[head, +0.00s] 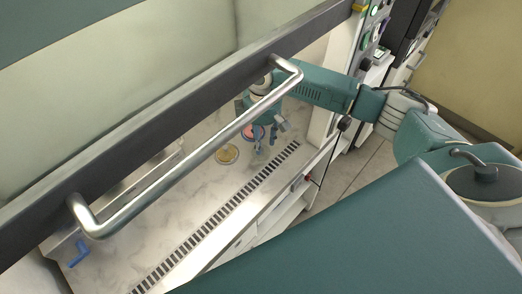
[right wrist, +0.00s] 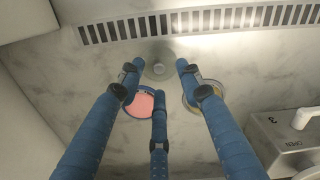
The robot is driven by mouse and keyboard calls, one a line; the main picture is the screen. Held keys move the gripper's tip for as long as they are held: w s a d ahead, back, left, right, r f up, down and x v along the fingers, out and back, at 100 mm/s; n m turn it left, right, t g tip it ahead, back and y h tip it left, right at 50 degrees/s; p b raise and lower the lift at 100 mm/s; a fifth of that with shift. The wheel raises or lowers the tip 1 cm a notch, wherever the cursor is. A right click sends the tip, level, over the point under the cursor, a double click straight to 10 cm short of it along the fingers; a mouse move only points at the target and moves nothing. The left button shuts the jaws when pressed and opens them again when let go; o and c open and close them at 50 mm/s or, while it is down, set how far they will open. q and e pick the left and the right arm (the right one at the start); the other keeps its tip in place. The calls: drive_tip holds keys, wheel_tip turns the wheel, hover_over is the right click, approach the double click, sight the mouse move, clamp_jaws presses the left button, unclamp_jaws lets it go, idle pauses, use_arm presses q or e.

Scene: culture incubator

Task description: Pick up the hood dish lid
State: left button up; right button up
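A clear round lid with a small pale knob (right wrist: 158,69) lies on the hood floor in the right wrist view. My right gripper (right wrist: 160,75) has its three blue fingers spread around the knob, with nothing held between them. Whether the fingers touch the lid cannot be told. In the head view my right gripper (head: 267,144) points down inside the hood, and the lid cannot be made out there. A dish with pink content (right wrist: 138,104) sits beside the lid, partly behind a finger. It also shows in the head view (head: 248,132). My left gripper is not in view.
A dish with yellow content (head: 227,154) stands left of the pink one. A slotted vent strip (head: 222,215) runs along the hood's front. The raised sash with its metal handle (head: 190,157) crosses above the opening. A metal box (right wrist: 283,140) stands at the wrist view's right.

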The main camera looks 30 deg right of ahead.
drive_tip(key=f, duration=0.2)
drive_tip(key=f+p, duration=0.1)
drive_tip(key=shift+w+f, duration=0.3)
drive_tip(key=shift+f, duration=0.4)
drive_tip(key=c, duration=0.8)
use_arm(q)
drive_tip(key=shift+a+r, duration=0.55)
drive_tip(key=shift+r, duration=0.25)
use_arm(e)
drive_tip(key=shift+c, duration=0.2)
drive_tip(key=shift+r, duration=0.1)
